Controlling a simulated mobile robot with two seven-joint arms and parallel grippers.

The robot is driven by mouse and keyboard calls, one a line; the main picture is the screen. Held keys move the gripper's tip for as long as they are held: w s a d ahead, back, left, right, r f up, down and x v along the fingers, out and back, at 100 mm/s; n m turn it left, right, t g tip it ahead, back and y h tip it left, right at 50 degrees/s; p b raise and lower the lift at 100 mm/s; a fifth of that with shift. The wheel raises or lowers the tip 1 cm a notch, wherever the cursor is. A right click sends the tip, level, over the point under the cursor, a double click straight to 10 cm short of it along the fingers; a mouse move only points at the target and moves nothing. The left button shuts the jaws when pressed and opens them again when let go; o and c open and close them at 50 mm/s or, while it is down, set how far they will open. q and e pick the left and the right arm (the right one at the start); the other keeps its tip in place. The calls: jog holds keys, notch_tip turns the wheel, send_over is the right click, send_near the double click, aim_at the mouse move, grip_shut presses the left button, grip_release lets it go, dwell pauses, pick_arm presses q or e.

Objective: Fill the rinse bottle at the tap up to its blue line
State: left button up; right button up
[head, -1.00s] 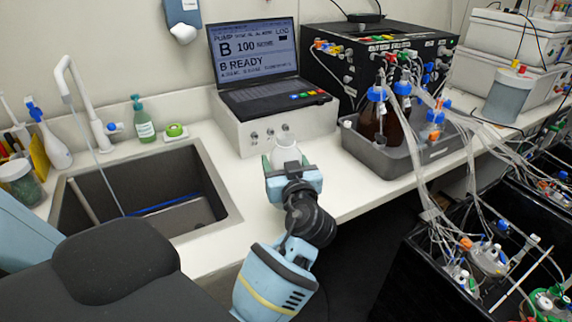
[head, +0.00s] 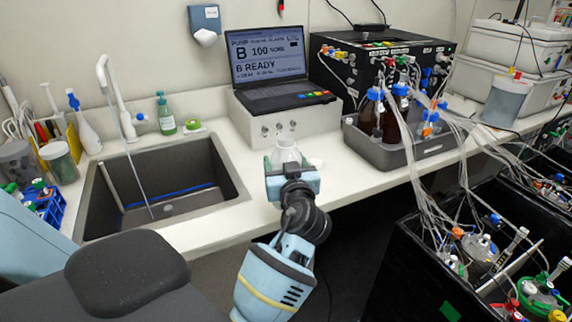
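A clear, narrow-necked bottle (head: 286,151), apparently the rinse bottle, stands upright between the green fingertips of my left gripper (head: 287,163). The gripper looks closed around it, at the counter's front, right of the sink. The gripper hides its lower part, and I see no blue line on it. I cannot tell whether it touches the counter. The white tap (head: 122,95) with a blue handle stands behind the sink (head: 243,190) on the left. A thin pale line, apparently water, runs from its spout into the basin. My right gripper is not in view.
A grey box (head: 255,131) with a laptop (head: 268,68) reading "B READY" stands behind the bottle. A grey tray (head: 395,152) with brown bottles and tubing is to the right. A green soap bottle (head: 166,118) stands behind the sink. The counter between sink and gripper is clear.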

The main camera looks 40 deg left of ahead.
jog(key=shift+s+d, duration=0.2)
